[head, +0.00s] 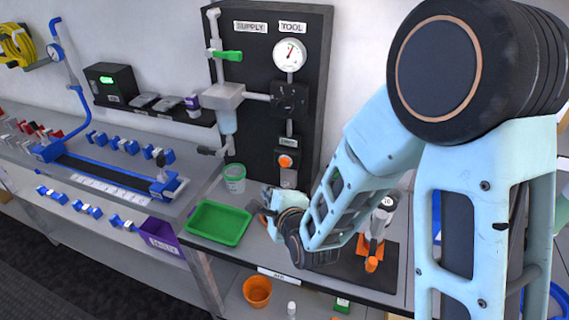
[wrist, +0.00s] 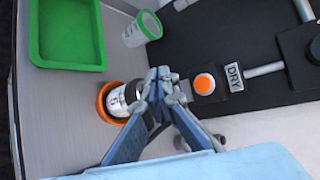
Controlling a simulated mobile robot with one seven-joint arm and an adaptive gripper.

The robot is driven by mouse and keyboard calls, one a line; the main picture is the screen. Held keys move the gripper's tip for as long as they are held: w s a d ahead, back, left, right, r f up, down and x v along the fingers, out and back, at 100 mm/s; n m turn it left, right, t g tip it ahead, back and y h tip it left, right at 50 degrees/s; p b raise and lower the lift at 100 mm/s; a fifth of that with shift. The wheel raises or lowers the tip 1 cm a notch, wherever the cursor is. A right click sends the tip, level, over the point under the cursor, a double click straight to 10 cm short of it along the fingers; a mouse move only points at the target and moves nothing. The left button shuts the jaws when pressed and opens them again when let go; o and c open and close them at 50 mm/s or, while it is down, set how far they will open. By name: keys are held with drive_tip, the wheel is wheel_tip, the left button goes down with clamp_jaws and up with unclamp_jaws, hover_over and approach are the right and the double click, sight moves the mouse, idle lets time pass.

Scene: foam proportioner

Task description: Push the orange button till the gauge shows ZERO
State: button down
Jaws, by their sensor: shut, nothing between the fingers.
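The orange button (head: 285,161) sits on a dark box low on the black panel (head: 262,120), under a small label. It also shows in the wrist view (wrist: 204,83), beside a plate reading DRY. The round white gauge (head: 290,54) is high on the panel under the TOOL label. Its needle points up and slightly right; the scale is too small to read. My gripper (wrist: 162,84) is shut and empty. In the wrist view its fingertips appear just left of the button; contact is not visible. In the head view my gripper (head: 270,199) is below the button, partly hidden by my wrist.
A green tray (head: 217,222) and a green-rimmed cup (head: 235,178) stand left of my gripper. An orange ring with a metal piece (wrist: 118,100) is close by the fingers. A green-handled valve (head: 228,55) is higher on the panel. A tool stand is at right.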

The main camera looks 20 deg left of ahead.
drive_tip(key=p, duration=0.1)
approach(280, 164)
drive_tip(key=a+f, duration=0.1)
drive_tip(key=w+a+f, duration=0.1)
drive_tip(key=a+f, duration=0.1)
drive_tip(key=a, duration=0.1)
drive_tip(key=shift+w+f, duration=0.1)
drive_tip(key=shift+w, duration=1)
drive_tip(key=shift+w, duration=0.1)
drive_tip(key=shift+w+d, duration=0.1)
drive_tip(key=shift+w, duration=0.25)
drive_tip(key=shift+w+b, duration=0.4)
drive_tip(key=shift+w, duration=0.05)
idle(0.9)
drive_tip(key=shift+s, duration=0.15)
drive_tip(key=shift+s+b, duration=0.35)
drive_tip(key=shift+s, duration=0.35)
